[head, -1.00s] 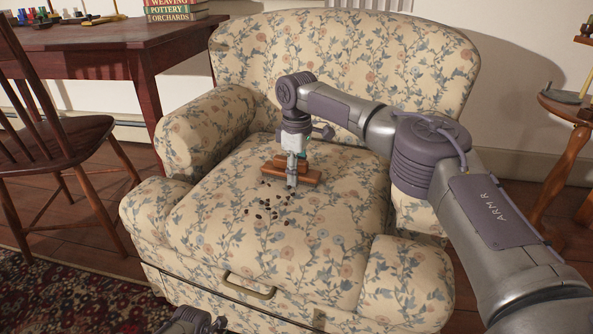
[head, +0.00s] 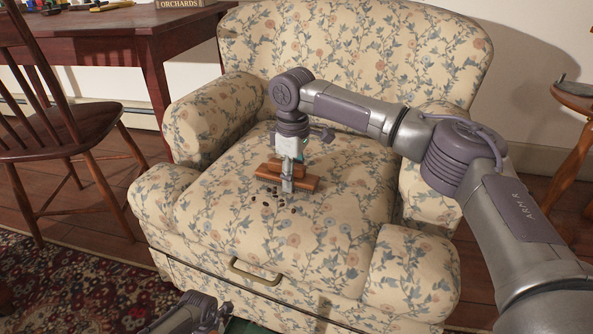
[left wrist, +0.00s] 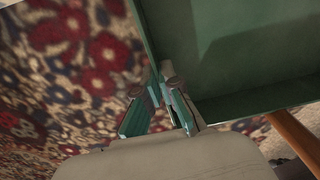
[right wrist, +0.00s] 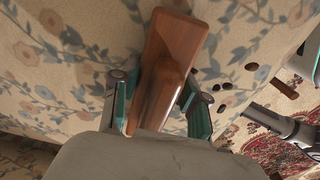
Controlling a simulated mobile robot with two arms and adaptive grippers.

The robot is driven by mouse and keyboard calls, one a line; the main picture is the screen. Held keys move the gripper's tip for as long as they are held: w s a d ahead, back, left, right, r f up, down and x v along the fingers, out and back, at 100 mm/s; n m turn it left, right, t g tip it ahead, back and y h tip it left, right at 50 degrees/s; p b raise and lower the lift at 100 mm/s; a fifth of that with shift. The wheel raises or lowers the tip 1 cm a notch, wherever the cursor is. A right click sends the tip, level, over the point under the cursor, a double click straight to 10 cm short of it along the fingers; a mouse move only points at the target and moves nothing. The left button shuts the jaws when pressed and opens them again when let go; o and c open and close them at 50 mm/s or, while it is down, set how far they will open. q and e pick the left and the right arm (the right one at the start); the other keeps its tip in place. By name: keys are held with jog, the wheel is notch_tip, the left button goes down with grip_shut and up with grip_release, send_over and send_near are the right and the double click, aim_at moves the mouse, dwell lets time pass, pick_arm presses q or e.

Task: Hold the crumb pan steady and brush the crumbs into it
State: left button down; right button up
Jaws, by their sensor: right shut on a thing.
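My right gripper (head: 287,172) is shut on a brown wooden brush (head: 306,182) on the armchair seat. In the right wrist view the brush (right wrist: 176,48) lies between the fingers. Dark crumbs (head: 279,204) are scattered on the seat just in front of it; several show in the right wrist view (right wrist: 222,87). The green crumb pan (left wrist: 240,103) is below seat height, over the rug. Its edge (head: 246,327) barely shows in the head view. My left gripper (left wrist: 159,90) has its fingertips close together at the pan's rim; whether they pinch it is unclear.
The floral armchair (head: 340,235) has raised arms on both sides and a handle (head: 255,272) on its front. A wooden chair (head: 70,150) and table (head: 120,28) stand left. A small side table (head: 575,95) is at right. A patterned rug (head: 80,295) covers the floor.

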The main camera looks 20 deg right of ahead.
aim_at(273, 218)
jog(key=shift+s+a+f, duration=0.1)
jog(key=shift+s+a, duration=0.8)
jog(key=shift+s, duration=0.2)
jog(key=shift+s+a+f, duration=0.1)
jog(key=shift+s+a, duration=0.8)
jog(key=shift+s, duration=0.15)
jog(key=shift+s+a+r, duration=0.15)
jog(key=shift+s+a, duration=0.75)
jog(key=shift+s, duration=0.1)
jog(key=shift+s+a+r, duration=0.15)
jog(key=shift+s+a, duration=0.7)
jog(key=shift+s, duration=0.1)
jog(key=shift+s+a+f, duration=0.2)
jog(key=shift+s+a, duration=2.2)
jog(key=shift+s, duration=0.3)
notch_tip(273, 218, up, 8)
